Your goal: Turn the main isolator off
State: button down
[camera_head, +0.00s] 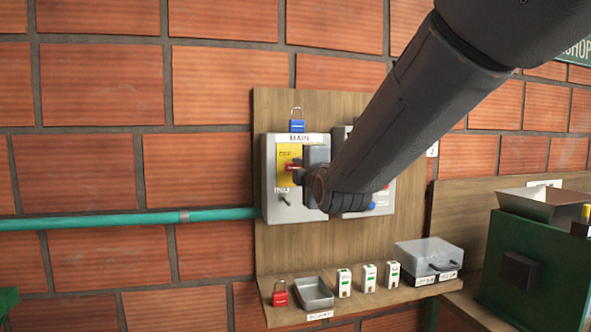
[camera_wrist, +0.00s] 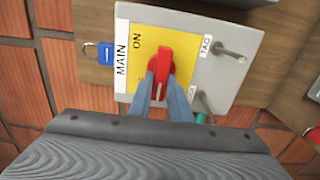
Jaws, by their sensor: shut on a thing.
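The main isolator (camera_head: 269,200) is a grey box on a wooden wall board, with a MAIN label (camera_wrist: 122,60) and a yellow plate (camera_wrist: 186,47). Its red handle (camera_wrist: 163,62) lies roughly sideways across the plate in the head view and nearly upright in the wrist view. My gripper (camera_wrist: 163,85) is shut on this handle, one blue-grey finger on each side. In the head view my arm and gripper hide much of the box. ON shows on the plate; the other position's lettering is mostly covered by the fingers.
A blue padlock (camera_head: 297,125) hangs at the box's top. A metal peg (camera_wrist: 229,51) sticks out beside a TAG label. A green pipe (camera_head: 120,220) runs left.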

jog(key=c, duration=1.6)
grip_release()
jog(key=shift+s+a+r, duration=0.1)
jog(key=shift+a, duration=0.15)
jog(key=shift+c, duration=0.2)
jog(key=shift+d, duration=0.2)
jog(key=b+v, duration=0.2)
jog(key=v, duration=0.5)
jog(key=shift+s, duration=0.4)
